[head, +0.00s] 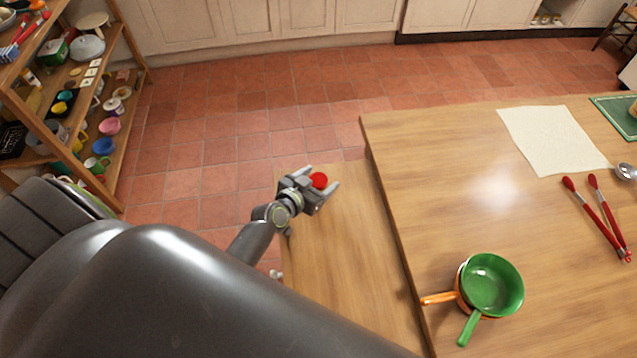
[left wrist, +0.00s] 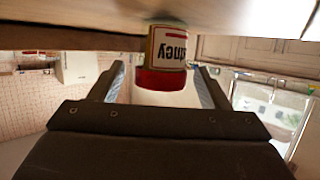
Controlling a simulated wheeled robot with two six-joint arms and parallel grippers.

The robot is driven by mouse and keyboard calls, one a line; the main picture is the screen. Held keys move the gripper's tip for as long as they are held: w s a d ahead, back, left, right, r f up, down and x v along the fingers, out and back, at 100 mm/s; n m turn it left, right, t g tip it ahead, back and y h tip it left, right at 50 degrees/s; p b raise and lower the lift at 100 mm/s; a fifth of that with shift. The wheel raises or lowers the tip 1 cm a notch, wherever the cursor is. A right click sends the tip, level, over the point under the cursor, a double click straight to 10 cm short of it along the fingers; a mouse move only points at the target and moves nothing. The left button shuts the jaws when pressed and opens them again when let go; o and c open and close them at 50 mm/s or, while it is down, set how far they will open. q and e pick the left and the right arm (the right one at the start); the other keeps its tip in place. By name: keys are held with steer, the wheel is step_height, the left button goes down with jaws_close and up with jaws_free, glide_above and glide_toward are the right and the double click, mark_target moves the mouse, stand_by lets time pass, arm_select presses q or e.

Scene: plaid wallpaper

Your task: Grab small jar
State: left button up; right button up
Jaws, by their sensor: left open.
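The small jar has a red lid and shows in the head view (head: 319,180) near the far end of a lower wooden surface (head: 345,270). In the left wrist view the jar (left wrist: 166,58) appears upside down, with a pale label with dark lettering and a red lid. My left gripper (head: 322,184) is open, with one finger on each side of the jar. In the left wrist view, the gripper (left wrist: 160,85) shows gaps between its fingers and the jar. The jar stands on the wooden surface. My right gripper is not in view.
A higher wooden table (head: 440,200) stands to the right, bearing stacked green and orange pans (head: 492,285), red-handled tongs (head: 605,215) and a cream cloth (head: 552,138). A shelf with dishes (head: 132,85) stands at left. Tiled floor (head: 230,130) lies open beyond.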

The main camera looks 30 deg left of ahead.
arm_select(q)
steer(key=shift+w+f, duration=0.1)
steer(key=shift+w, duration=0.05)
steer(key=c, duration=1.2)
steer(key=shift+o, duration=0.2)
